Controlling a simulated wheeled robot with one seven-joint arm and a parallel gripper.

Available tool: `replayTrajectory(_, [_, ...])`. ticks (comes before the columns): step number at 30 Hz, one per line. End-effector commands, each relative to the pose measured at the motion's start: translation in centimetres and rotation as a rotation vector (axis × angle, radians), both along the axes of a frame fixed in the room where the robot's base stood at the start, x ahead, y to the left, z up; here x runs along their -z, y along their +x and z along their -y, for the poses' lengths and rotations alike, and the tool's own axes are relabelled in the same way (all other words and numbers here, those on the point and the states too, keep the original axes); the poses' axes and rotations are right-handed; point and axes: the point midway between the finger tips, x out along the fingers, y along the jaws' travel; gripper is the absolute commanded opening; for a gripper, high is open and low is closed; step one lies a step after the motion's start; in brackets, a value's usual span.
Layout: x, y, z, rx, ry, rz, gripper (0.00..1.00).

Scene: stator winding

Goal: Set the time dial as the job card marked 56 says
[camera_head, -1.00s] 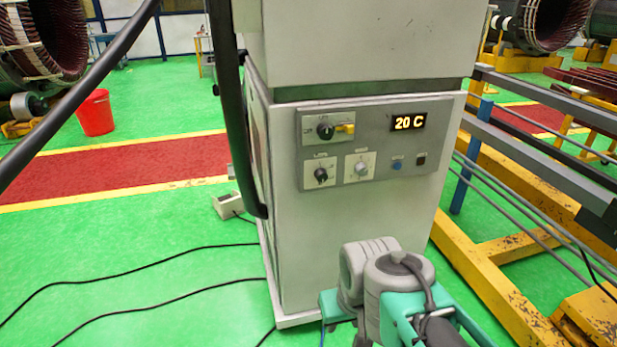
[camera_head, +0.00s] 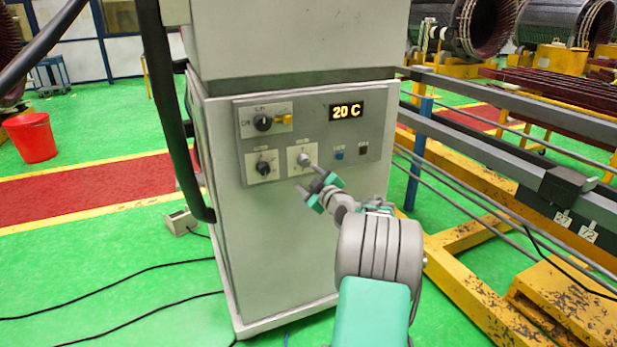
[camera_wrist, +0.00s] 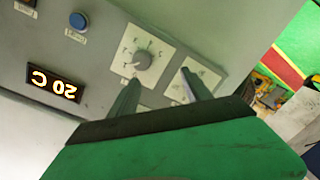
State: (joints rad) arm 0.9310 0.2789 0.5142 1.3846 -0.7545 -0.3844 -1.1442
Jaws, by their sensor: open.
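The grey control cabinet's panel (camera_head: 318,125) carries two lower dials, a black one (camera_head: 263,168) on the left and a grey one (camera_head: 303,160) on the right. Their labels are too small to read, so I cannot tell which is the time dial. My gripper (camera_head: 319,189) is open and empty, just below and in front of the grey dial. In the wrist view the grey dial (camera_wrist: 142,60) shows upside down, beyond my fingertips (camera_wrist: 160,78) and apart from them. A finger partly covers the other dial's plate. Tags marked 37 (camera_head: 562,217) and 72 (camera_head: 589,236) hang at right; no 56 shows.
The display (camera_head: 347,111) reads 20 C. Yellow frames and rails (camera_head: 490,180) stand close at right. Cables lie on the green floor; a red bucket (camera_head: 30,137) stands left.

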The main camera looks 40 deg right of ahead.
Motion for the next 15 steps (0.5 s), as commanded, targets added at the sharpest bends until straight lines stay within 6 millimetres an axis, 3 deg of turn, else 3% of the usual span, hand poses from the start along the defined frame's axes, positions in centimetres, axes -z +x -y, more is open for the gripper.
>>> replayTrajectory(1, [0.2, -0.8, 2.1, 0.025, -0.031, 0.036, 0.57])
replayTrajectory(5, [-0.3, -0.6, 3.6, 0.042, -0.065, 0.066, 0.57])
replayTrajectory(15, [-0.4, 5.1, 5.3, 0.042, -0.063, 0.063, 0.57])
